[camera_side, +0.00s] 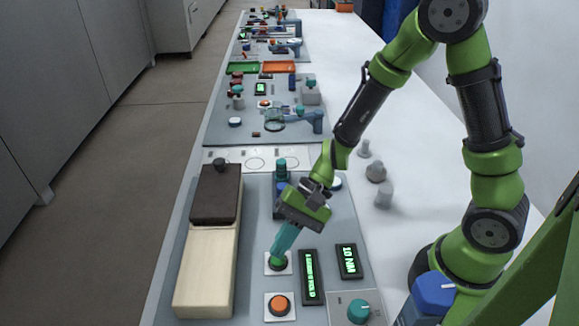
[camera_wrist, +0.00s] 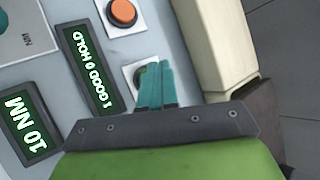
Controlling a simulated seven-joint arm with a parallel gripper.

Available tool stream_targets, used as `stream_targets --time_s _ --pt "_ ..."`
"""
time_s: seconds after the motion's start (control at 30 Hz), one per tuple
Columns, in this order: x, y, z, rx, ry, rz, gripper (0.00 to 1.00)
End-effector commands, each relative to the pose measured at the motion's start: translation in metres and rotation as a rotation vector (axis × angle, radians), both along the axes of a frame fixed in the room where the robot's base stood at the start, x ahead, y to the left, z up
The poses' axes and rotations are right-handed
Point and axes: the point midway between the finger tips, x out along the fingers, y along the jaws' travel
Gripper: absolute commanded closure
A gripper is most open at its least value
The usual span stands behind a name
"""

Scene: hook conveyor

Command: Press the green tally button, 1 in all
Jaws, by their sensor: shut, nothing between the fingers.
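The green tally button (camera_side: 278,265) sits on a white square plate on the grey panel, and only a small part of it shows. My gripper (camera_side: 279,256) is shut and empty, its teal fingers pointing down with the tips at the button. I cannot tell for sure whether they press it. In the wrist view the shut fingers (camera_wrist: 155,68) cover most of the white plate and the button (camera_wrist: 138,77). The tally display (camera_wrist: 90,70) beside it reads "1 GOOD 0 HOLD".
An orange button (camera_side: 279,305) is just in front of the green one. A second display (camera_side: 348,261) reads "10 NM", with a teal knob (camera_side: 358,311) below it. A pale wooden block (camera_side: 206,272) with a dark end (camera_side: 215,192) lies to the left.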

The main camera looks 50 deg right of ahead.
Motion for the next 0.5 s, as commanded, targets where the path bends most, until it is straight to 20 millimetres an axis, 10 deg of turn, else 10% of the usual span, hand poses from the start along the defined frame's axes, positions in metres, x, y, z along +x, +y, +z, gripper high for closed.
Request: stream_targets --time_s 0.5 --pt "0.001 0.000 0.036 0.002 -0.004 0.001 1.00"
